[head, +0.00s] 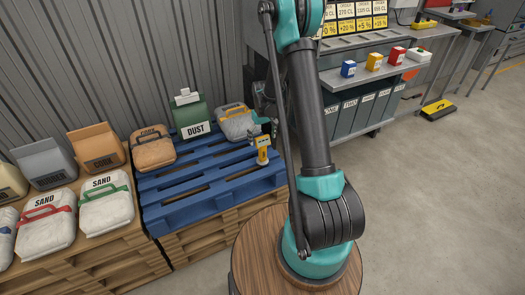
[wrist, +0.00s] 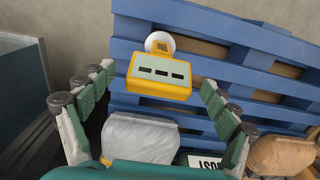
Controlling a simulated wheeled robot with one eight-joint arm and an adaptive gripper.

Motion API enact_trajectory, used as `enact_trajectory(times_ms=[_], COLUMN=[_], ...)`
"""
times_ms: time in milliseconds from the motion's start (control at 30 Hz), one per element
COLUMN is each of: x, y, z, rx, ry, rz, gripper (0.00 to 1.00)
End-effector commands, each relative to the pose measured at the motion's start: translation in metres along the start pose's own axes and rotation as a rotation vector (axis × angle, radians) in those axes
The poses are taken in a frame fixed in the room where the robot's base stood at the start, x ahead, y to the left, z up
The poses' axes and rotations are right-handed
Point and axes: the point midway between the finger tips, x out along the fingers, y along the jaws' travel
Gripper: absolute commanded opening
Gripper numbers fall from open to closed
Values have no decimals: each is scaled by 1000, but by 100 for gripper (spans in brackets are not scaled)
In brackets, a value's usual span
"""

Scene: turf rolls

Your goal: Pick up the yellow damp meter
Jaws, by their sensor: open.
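The yellow damp meter (head: 263,144) stands near the right end of the blue pallet in the head view. In the wrist view the yellow damp meter (wrist: 160,75) has a pale face with three dark slots and a round white part behind it. My gripper (wrist: 150,92) is open, with one green-padded finger on each side of the meter and a visible gap to each. In the head view my gripper (head: 264,118) is at the pallet's right end, close to the meter and partly hidden by my arm.
The blue pallet (head: 185,205) also holds a grey bag (head: 236,122), a green DUST container (head: 192,118) and a brown bag (head: 152,150). SAND bags (head: 105,208) lie on the left stack. A shelf (head: 345,84) with small coloured boxes stands to the right. The floor at right is mostly clear.

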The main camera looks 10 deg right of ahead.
Motion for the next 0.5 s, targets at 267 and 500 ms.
enact_trajectory(times_ms=[267, 500], x=[0, 0], y=[0, 0], z=[0, 0], rx=[0, 0], ry=[0, 0], rz=[0, 0], gripper=[66, 36])
